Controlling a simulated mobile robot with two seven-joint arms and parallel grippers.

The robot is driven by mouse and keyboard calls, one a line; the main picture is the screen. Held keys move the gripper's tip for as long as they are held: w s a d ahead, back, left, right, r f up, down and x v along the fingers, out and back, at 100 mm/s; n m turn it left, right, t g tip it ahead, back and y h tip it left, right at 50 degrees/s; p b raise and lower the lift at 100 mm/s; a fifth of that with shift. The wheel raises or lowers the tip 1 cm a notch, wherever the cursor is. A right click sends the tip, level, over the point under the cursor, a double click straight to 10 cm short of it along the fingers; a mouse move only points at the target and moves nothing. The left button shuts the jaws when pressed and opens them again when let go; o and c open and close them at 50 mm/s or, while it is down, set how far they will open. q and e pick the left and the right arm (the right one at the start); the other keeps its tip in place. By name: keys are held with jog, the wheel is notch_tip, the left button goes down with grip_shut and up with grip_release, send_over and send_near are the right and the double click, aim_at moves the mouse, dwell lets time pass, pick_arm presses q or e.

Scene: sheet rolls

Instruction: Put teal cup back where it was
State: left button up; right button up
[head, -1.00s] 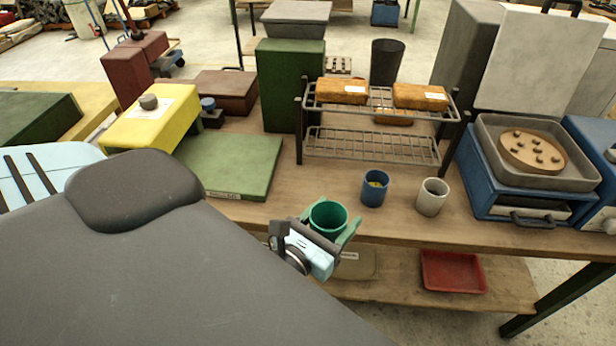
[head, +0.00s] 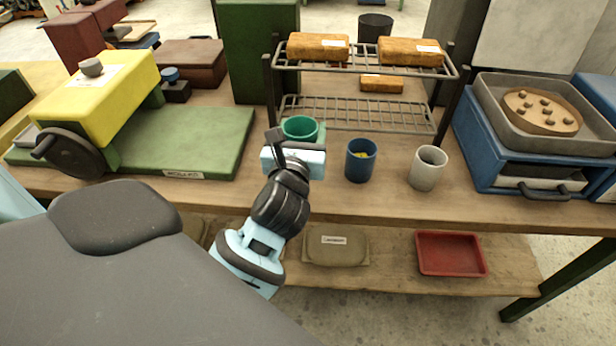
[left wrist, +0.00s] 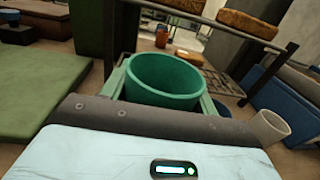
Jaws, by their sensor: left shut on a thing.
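The teal cup (head: 300,128) is held upright by my left gripper (head: 298,138) in front of the rack's left side, left of the blue cup. My left gripper is shut on it, one finger on each side. In the left wrist view the teal cup (left wrist: 165,80) shows its open, empty-looking mouth between the fingers (left wrist: 163,92). Its base is hidden behind the gripper, so I cannot tell whether it touches the bench. My right gripper is not in view.
The wire rack (head: 350,113) with orange-brown blocks (head: 318,47) stands behind. A green flat slab (head: 205,140) lies left. Bench front is clear between cups.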

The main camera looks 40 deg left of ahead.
pick_arm(q)
jog(key=w+a+f+n+g+y+b, duration=0.1)
jog(key=w+a+f+y+b, duration=0.1)
jog(key=w+a+f+b, duration=0.1)
jog(key=shift+w+a+f+n+b, duration=0.15)
jog(key=shift+w+f+n+b, duration=0.15)
jog(key=shift+w+f, duration=0.15)
dwell(0.4)
notch_tip(320, 180, down, 4)
jog(key=shift+f+b, duration=0.25)
jog(key=shift+b, duration=0.45)
jog(key=shift+f, duration=0.1)
jog(key=shift+f, duration=0.1)
jog(key=o, duration=1)
